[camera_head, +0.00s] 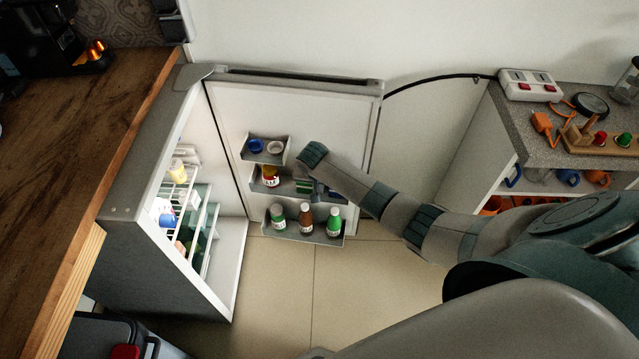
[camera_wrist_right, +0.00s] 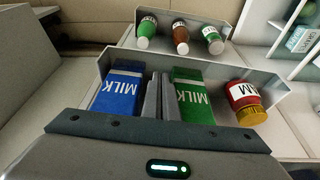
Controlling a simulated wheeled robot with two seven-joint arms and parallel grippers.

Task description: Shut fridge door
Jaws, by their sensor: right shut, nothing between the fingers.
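The grey fridge (camera_head: 160,190) stands at the left with its interior showing. Its door (camera_head: 320,120) is swung wide open, its white inner side and shelves facing me. My right arm reaches in from the right, and its hand end (camera_head: 313,156) is in front of the door's middle shelf. In the right wrist view the right gripper (camera_wrist_right: 163,92) is shut and empty, its fingers between a blue milk carton (camera_wrist_right: 117,92) and a green milk carton (camera_wrist_right: 192,95). I cannot tell whether the fingers touch them. My left gripper is out of view.
Door shelves hold a jam jar (camera_wrist_right: 244,98) and several bottles (camera_head: 306,219). A wooden counter (camera_head: 80,150) runs along the left beside the fridge. A grey-topped shelf unit (camera_head: 535,150) stands at the right. Tiled floor (camera_head: 330,275) is clear below the door.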

